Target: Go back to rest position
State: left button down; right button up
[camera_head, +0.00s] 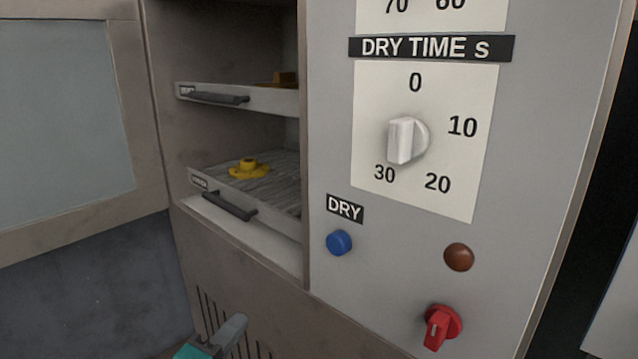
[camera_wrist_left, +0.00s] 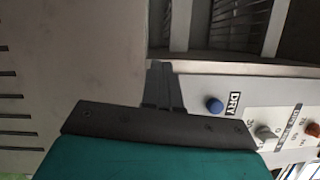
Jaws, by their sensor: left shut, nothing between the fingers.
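My left gripper (camera_head: 232,328) shows at the bottom of the head view, low in front of the cabinet's vented lower panel. Its grey fingers are together, with nothing between them, and part of its teal body is cut off by the frame edge. In the left wrist view the shut fingers (camera_wrist_left: 162,88) point toward the cabinet front. They appear apart from the blue DRY button (camera_wrist_left: 214,105), which also shows in the head view (camera_head: 339,242). My right gripper is in neither view.
The drying cabinet has an open door (camera_head: 70,120) at left. Inside, a lower tray (camera_head: 285,190) bears a yellow part (camera_head: 249,168); an upper tray (camera_head: 270,98) bears an orange-brown part (camera_head: 285,78). The panel has a dry-time dial (camera_head: 407,140), brown lamp (camera_head: 459,257) and red knob (camera_head: 441,326).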

pick_arm(q)
jog(key=s+d+f+n+g+y+p, duration=0.1)
jog(key=s+f+n+g+y, duration=0.15)
jog(key=s+f+n, duration=0.55)
jog(key=s+f+n+g+y, duration=0.1)
jog(key=s+f+n+g, duration=0.35)
jog(key=s+n, duration=0.7)
jog(key=a+r+n+y+p, duration=0.1)
jog(key=a+r+p, duration=0.2)
jog(key=r+p, duration=0.8)
jog(key=p, duration=0.6)
jog(key=shift+w+r+n+t, duration=0.25)
jog(key=shift+r+n+t, duration=0.05)
jog(key=shift+r+n, duration=0.1)
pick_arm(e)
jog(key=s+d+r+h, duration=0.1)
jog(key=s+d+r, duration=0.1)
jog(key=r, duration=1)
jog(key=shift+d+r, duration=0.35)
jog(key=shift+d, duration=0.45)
pick_arm(q)
jog(key=shift+a+y, duration=0.1)
jog(key=shift+y, duration=0.15)
